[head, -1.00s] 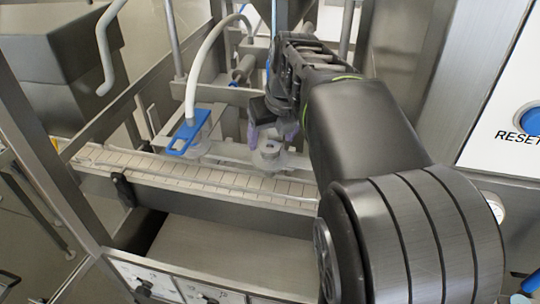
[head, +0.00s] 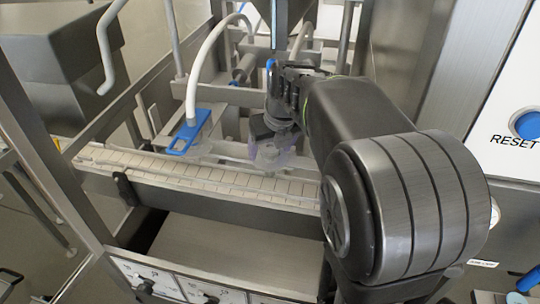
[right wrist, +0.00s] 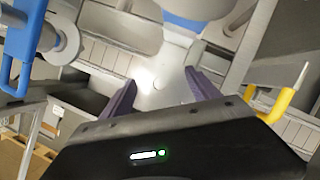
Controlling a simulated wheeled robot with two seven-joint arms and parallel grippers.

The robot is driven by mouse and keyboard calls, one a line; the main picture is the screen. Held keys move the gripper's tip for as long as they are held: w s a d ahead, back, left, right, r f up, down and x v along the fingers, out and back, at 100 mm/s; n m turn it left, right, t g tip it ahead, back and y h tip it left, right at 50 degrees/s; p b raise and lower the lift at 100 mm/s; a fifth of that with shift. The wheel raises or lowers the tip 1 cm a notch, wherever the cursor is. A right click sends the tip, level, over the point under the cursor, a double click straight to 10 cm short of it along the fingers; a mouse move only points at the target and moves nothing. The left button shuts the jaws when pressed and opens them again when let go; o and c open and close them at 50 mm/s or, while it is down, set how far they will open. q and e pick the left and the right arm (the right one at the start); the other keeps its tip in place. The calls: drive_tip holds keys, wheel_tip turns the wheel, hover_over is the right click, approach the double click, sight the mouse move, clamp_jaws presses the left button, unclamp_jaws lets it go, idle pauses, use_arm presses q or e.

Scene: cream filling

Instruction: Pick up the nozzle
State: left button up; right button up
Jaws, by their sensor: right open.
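My right gripper (head: 274,150) is open above the conveyor, with its purple fingers pointing down over a pale grey metal part. In the right wrist view the open fingers (right wrist: 162,90) stand on either side of this grey part (right wrist: 163,70), which looks like the nozzle; I cannot tell whether they touch it. In the head view my gripper mostly hides it. A blue-handled fitting (head: 190,135) on a white hose stands to the left, apart from my gripper; its handle (right wrist: 22,50) also shows in the right wrist view. My left gripper is not in view.
The conveyor (head: 215,180) of pale slats runs below, with metal rails alongside. A white hose (head: 200,60) arches above it. Metal frame posts stand behind. A white panel with a blue RESET button (head: 527,124) is at the right. A yellow handle (right wrist: 280,105) shows in the wrist view.

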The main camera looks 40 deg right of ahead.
clamp_jaws()
idle(0.8)
